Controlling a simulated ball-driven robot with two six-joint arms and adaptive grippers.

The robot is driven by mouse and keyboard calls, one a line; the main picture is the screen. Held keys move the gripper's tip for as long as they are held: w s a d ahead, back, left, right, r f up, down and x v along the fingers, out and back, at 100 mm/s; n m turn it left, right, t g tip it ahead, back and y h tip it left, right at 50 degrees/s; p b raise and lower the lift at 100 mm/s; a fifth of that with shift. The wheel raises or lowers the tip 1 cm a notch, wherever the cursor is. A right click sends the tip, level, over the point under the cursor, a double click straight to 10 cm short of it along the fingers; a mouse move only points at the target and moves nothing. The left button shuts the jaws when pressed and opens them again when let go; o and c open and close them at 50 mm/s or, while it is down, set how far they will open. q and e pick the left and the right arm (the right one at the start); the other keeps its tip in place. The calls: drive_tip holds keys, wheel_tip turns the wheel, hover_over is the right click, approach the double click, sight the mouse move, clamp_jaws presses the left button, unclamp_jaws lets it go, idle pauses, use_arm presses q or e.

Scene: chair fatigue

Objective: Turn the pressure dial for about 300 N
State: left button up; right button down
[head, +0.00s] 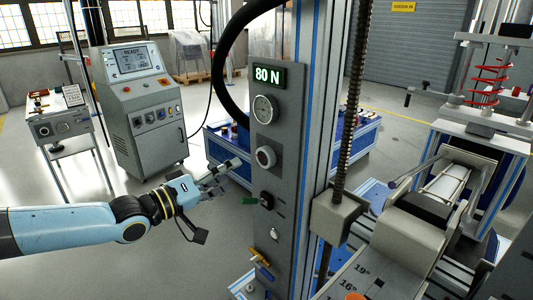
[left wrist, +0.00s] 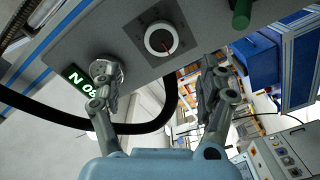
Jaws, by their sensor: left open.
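The grey control panel (head: 282,130) stands upright in the middle of the head view. Its green display (head: 267,76) reads 80 N. In the left wrist view the dial (left wrist: 161,39) shows a red pointer mark, and the gauge (left wrist: 110,72) is partly hidden by a finger. My left gripper (head: 222,174) is open and empty, left of the panel near the dial's height. In the wrist view its fingers (left wrist: 157,68) are spread, apart from the dial. My right gripper is not in view.
A dark switch (head: 265,200) sits below the dial, and a green handle (left wrist: 241,13) shows near it in the wrist view. A black hose (head: 229,50) loops beside the panel's upper left. A console cabinet (head: 148,115) stands behind left.

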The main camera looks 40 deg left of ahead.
sight(263, 159)
use_arm(q)
drive_tip(key=w+b, duration=0.1)
drive_tip(key=w, duration=0.2)
drive_tip(key=w+b, duration=0.1)
drive_tip(key=w, duration=0.2)
drive_tip(key=w+b, duration=0.1)
drive_tip(key=w, duration=0.2)
drive_tip(key=shift+d+f, duration=0.2)
drive_tip(key=shift+d, duration=0.15)
drive_tip(key=shift+w, duration=0.6)
drive_tip(key=shift+r, duration=0.1)
drive_tip(key=c, duration=1.2)
